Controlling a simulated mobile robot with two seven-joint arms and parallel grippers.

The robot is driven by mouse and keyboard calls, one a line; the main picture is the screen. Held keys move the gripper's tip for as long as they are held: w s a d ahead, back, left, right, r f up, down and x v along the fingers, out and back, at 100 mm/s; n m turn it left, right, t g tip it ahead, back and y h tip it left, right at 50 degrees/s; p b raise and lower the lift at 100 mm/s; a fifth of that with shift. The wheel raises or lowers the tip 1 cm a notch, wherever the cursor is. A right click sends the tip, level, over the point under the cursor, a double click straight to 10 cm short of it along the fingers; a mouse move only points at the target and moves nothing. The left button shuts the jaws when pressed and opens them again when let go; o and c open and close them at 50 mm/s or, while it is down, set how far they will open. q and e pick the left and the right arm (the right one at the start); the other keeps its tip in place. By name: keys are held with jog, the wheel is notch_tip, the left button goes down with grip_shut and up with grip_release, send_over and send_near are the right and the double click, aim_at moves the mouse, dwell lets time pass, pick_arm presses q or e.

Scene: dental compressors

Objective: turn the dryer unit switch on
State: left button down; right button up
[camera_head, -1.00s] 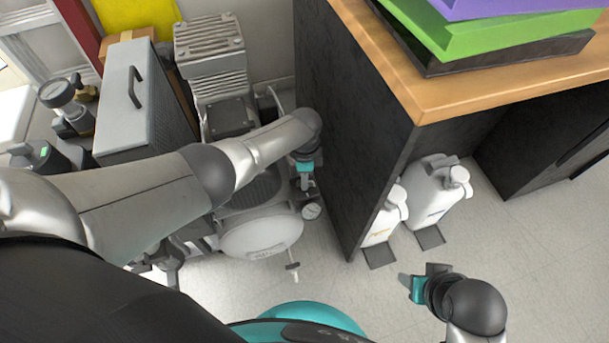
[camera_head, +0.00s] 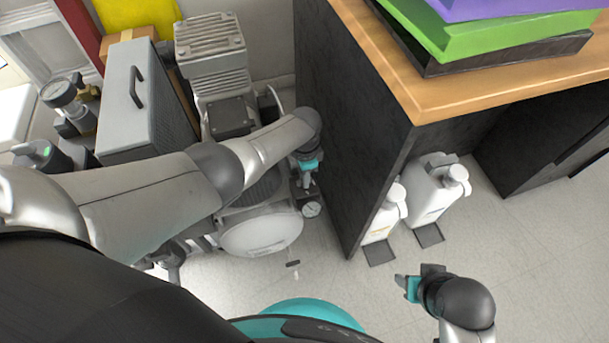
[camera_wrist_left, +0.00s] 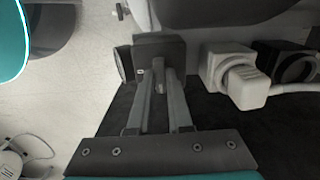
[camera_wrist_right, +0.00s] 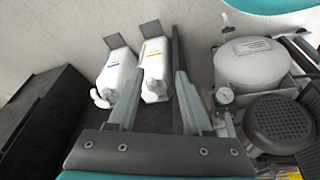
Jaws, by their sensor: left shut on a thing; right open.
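A dark switch box (camera_wrist_left: 174,48) with a small grey lever (camera_wrist_left: 158,74) shows in the left wrist view. My left gripper (camera_wrist_left: 160,88) is shut on the lever, its two fingers closing at the box's front. In the head view my left gripper (camera_head: 308,180) reaches down beside the compressor tank (camera_head: 262,232), just above a pressure gauge (camera_head: 311,209); the lever is too small to make out there. My right gripper (camera_head: 401,281) is open and empty over the floor. In the right wrist view its spread fingers (camera_wrist_right: 160,82) hold nothing.
A dark desk side panel (camera_head: 345,130) stands close to the right of my left gripper. White bottles (camera_head: 437,192) stand under the desk. A grey box with a handle (camera_head: 140,100) and the compressor head (camera_head: 210,50) are at left. The floor (camera_head: 530,250) at right is clear.

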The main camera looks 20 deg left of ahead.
pick_arm(q)
jog(key=c, duration=0.8)
grip_release()
jog(key=shift+c, duration=0.2)
jog(key=shift+r, duration=0.1)
pick_arm(e)
jog(key=shift+w+r, duration=0.1)
jog(key=shift+r, duration=0.1)
